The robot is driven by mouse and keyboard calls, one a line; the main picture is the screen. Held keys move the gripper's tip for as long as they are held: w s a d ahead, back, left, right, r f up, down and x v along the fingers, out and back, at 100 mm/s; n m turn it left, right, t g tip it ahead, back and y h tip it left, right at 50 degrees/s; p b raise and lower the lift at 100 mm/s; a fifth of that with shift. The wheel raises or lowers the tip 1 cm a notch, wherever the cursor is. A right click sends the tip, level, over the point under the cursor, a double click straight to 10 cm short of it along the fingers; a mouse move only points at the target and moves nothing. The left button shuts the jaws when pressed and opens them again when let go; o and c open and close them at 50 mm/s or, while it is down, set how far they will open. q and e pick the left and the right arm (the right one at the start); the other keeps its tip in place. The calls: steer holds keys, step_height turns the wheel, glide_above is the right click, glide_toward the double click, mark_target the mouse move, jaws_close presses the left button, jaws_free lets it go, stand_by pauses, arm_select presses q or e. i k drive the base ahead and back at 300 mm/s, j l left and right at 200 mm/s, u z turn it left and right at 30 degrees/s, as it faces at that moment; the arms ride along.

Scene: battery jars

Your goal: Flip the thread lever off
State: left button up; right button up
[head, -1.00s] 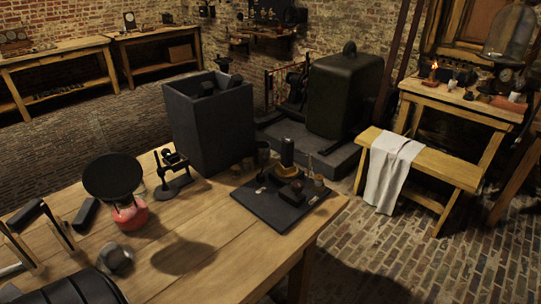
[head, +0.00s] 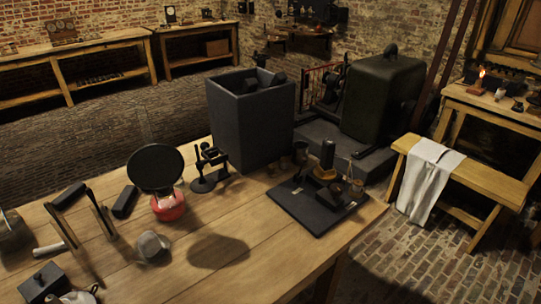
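No part that I can surely call the thread lever stands out. A black board (head: 305,212) near the right end of the wooden table carries small devices. Among them are a dark upright cylinder on a brass-coloured base (head: 327,156) and low dark blocks. Small pale labels lie on the board, too small to read. A small black stand with an arm (head: 210,168) is left of the board, beside the dark tub. Neither of my grippers shows in the head view.
The wooden table (head: 255,262) has clear room at front centre. On it stand a large dark tub (head: 245,130), a black disc over a red base (head: 156,168), a grey lump (head: 152,246) and two dark-topped frames at left. A bench with white cloth (head: 428,180) stands right.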

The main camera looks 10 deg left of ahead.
mark_target(303, 160)
steer(key=i+l+u, duration=0.15)
steer(key=u, duration=0.25)
steer(key=i+l+u, duration=0.1)
steer(key=l+u, duration=0.3)
steer(key=i+l+u, duration=0.1)
steer(key=l, duration=0.4)
steer(key=i+l, duration=0.2)
steer(key=l, duration=0.35)
steer(key=i+l+u, duration=0.15)
steer(key=l, duration=0.35)
steer(key=i+l, duration=0.1)
steer(key=l, duration=0.45)
steer(key=i+l+u, duration=0.15)
steer(key=l, duration=0.35)
